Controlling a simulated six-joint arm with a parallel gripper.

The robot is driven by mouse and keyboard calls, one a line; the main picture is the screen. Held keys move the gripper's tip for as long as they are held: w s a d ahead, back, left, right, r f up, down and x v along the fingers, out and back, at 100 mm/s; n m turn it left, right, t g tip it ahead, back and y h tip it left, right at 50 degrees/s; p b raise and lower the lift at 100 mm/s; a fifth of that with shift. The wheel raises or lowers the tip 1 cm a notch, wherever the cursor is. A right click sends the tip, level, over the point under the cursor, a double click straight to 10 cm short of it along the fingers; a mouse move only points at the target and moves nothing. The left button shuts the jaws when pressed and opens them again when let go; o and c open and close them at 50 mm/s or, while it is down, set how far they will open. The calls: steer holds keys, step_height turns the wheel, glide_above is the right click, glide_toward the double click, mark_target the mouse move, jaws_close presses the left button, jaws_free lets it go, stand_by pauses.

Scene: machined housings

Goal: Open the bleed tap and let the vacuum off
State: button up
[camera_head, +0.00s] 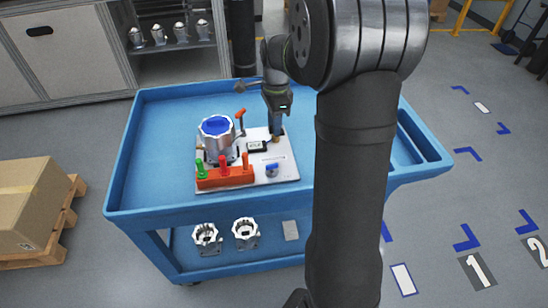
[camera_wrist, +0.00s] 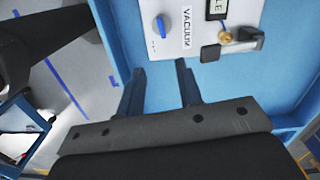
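My gripper (camera_head: 277,128) points down over the back right of the white test plate (camera_head: 285,170). In the wrist view my gripper (camera_wrist: 158,68) has its two fingers apart, with only blue tray surface between them. A small brass fitting (camera_wrist: 225,37) on the plate lies beyond the fingers; I cannot tell whether it is the bleed tap. A blue knob (camera_wrist: 161,25) sits beside the label VACUUM (camera_wrist: 187,28); in the head view the blue knob (camera_head: 271,170) is at the plate's front right. The silver housing (camera_head: 217,150) with a blue top stands at the plate's left.
A red-orange block (camera_head: 224,179) with green, red and orange upright parts runs along the plate's front. A red-handled lever (camera_head: 240,114) rises beside the housing. A dark display (camera_head: 257,146) is mid-plate. The blue cart (camera_head: 160,150) is bare at left; spare housings sit below.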

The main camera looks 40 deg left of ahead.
mark_target(272, 165)
steer(key=shift+t, duration=0.3)
steer(key=f, duration=1.7)
steer(key=shift+s+a+f, duration=0.1)
steer(key=shift+s+a, duration=0.15)
steer(key=shift+s, duration=0.05)
jaws_close()
